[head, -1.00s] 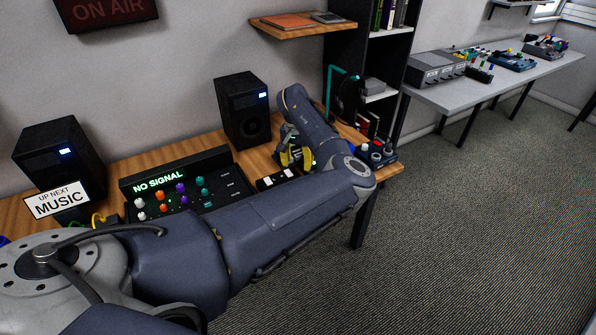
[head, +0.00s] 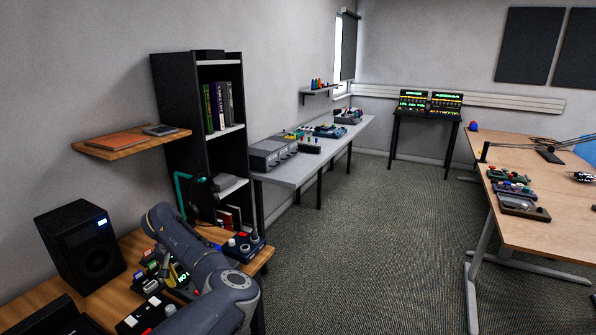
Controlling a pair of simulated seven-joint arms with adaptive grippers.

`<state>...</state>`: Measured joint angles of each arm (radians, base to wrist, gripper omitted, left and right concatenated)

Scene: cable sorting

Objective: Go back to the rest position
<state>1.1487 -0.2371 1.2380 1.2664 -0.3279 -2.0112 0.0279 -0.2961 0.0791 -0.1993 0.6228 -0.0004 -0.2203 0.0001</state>
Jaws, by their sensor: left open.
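My left arm comes in from the bottom of the head view and bends over the wooden desk (head: 35,297). My left gripper (head: 176,274) is low over this desk, partly hidden behind my own forearm. It is open, and I see nothing held in it. Small devices (head: 150,284) with coloured parts lie close to it; I cannot tell whether it touches them. My right gripper is out of view.
A black speaker (head: 82,246) stands left of my arm. A control box (head: 243,246) sits at the desk's right end, by a black bookshelf (head: 205,150). A grey bench (head: 300,170) and a light wooden table (head: 545,225) lie beyond. The carpet (head: 370,250) between is clear.

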